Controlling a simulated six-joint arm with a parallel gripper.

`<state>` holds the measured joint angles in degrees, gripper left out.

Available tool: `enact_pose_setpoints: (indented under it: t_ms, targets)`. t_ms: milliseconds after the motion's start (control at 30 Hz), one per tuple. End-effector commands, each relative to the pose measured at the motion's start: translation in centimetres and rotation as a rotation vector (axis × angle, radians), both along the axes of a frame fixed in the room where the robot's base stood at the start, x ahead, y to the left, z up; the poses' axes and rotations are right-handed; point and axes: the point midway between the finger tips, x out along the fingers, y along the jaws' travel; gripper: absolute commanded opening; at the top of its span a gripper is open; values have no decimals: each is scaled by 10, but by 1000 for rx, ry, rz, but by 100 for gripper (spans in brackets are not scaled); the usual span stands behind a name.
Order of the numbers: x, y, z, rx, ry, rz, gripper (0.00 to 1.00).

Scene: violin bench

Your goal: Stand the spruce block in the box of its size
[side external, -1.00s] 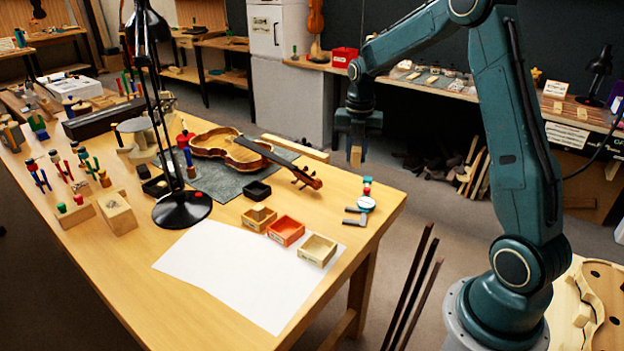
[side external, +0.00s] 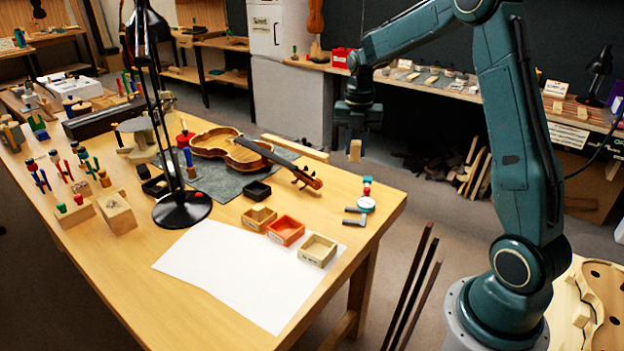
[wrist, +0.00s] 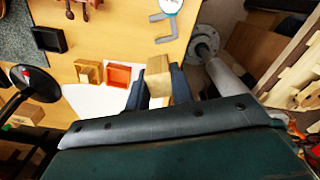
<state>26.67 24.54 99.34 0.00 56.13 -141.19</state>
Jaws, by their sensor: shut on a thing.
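My gripper (side external: 356,140) is shut on a pale wooden block, the spruce block (side external: 355,151), held upright in the air beyond the table's right end. In the wrist view the block (wrist: 158,84) sits between the two fingers. Three small open boxes stand in a row on the table: a tan wooden box (side external: 247,221), an orange-red box (side external: 285,243) and a pale wooden box (side external: 329,262). The boxes appear empty. The wrist view shows the tan box (wrist: 94,65) and the orange-red box (wrist: 107,75); the pale box is not clearly seen there, probably behind the block and fingers.
A white sheet (side external: 225,285) lies beside the boxes. A violin (side external: 225,143) rests on a grey mat, with a small black tray (side external: 257,197) nearby. A black desk lamp (side external: 182,215) stands left of the boxes. A round gauge (side external: 366,204) lies near the table's right edge.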

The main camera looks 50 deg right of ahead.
Motion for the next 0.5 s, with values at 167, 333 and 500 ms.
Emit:
enact_pose_setpoints:
  t_ms: [167,333,500]
  targets:
    - [3,20,1,0,0,-33,0]
    - [7,52,4,-1,-1,-99,0]
    - [7,92,6,0,-1,-187,0]
